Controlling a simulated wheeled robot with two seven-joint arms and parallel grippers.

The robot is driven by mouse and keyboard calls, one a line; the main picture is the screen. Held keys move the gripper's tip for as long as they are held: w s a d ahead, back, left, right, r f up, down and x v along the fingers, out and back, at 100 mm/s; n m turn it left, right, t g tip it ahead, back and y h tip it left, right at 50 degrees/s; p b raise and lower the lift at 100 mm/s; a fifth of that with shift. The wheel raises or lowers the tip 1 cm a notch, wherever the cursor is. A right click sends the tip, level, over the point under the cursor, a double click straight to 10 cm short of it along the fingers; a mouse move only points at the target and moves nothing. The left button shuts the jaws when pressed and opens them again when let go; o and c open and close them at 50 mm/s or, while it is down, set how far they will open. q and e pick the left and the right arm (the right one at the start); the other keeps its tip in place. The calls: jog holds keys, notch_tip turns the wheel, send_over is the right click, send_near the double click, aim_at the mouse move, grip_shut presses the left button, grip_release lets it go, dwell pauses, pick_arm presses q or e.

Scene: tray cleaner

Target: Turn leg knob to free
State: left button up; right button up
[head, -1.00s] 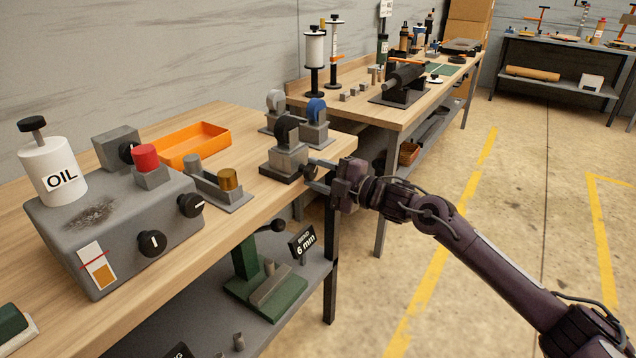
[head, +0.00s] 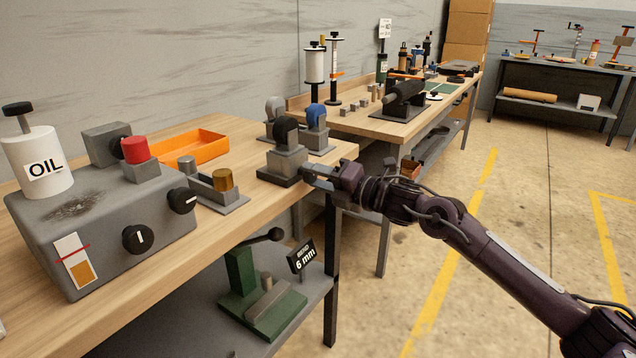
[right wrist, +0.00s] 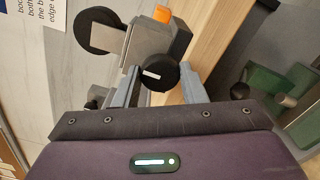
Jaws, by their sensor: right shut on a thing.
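The leg knob (right wrist: 157,76) is a round black knob with a short white mark, on the side of a grey block (right wrist: 163,40). In the right wrist view it sits between the fingers of my right gripper (right wrist: 160,82), which is shut on it. The white mark lies nearly level in that view. In the head view my right gripper (head: 308,172) reaches in from the right to the grey block with a black wheel (head: 286,130) near the table edge. The fingers hide most of the knob there. My left gripper is not in view.
A grey control box (head: 100,235) with an oil bottle (head: 38,150) and a red button (head: 136,150) stands to the left. Grey and blue wheel blocks stand just behind. A green tool (head: 260,290) is on the shelf below.

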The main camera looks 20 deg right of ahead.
jog(key=shift+f, duration=0.15)
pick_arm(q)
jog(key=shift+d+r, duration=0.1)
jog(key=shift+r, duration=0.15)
pick_arm(e)
jog(key=shift+n, duration=0.3)
jog(key=o, duration=1)
